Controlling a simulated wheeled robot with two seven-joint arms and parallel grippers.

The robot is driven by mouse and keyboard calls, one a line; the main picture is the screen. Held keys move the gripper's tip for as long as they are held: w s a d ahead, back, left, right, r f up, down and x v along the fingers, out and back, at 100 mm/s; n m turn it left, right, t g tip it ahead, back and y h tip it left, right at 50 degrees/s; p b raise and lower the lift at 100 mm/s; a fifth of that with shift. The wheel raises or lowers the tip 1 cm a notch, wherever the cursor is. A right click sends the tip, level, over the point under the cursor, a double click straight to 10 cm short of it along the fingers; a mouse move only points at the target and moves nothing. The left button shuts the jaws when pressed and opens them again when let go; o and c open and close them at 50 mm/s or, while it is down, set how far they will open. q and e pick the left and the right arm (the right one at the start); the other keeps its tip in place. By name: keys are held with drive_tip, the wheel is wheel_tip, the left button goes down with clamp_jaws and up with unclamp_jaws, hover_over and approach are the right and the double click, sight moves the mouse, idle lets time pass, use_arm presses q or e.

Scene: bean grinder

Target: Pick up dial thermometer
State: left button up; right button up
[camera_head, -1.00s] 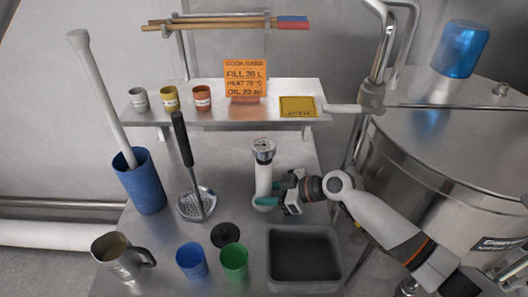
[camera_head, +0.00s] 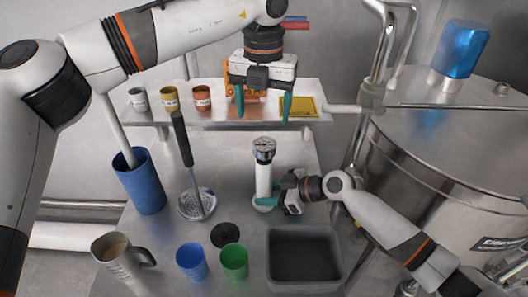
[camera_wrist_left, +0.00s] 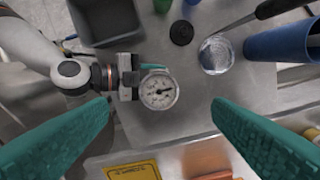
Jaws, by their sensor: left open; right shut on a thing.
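The dial thermometer (camera_head: 263,152) has a round white face on top of an upright white stem, in the middle of the bench. My right gripper (camera_head: 268,202) is shut around the lower part of this stem. My left gripper (camera_head: 263,108) is open and empty, fingers pointing down, above and behind the thermometer near the shelf. In the left wrist view the dial face (camera_wrist_left: 158,90) lies between the two teal fingertips in the picture, well beyond them. The stem is hidden below the dial there.
The shelf (camera_head: 150,117) behind carries small cups, a yellow plate (camera_head: 298,106) and an orange sign, partly hidden by my left gripper. A steel kettle (camera_head: 440,150) is at right.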

sight(264, 144)
use_arm(q)
drive_tip(key=f, duration=1)
drive_tip(key=shift+w+f, duration=0.1)
drive_tip(key=shift+w, duration=0.1)
drive_tip(key=c, duration=1.1)
wheel_tip(264, 144, up, 18)
drive_tip(key=shift+r, duration=0.1)
use_arm(e)
drive_tip(key=o, duration=0.8)
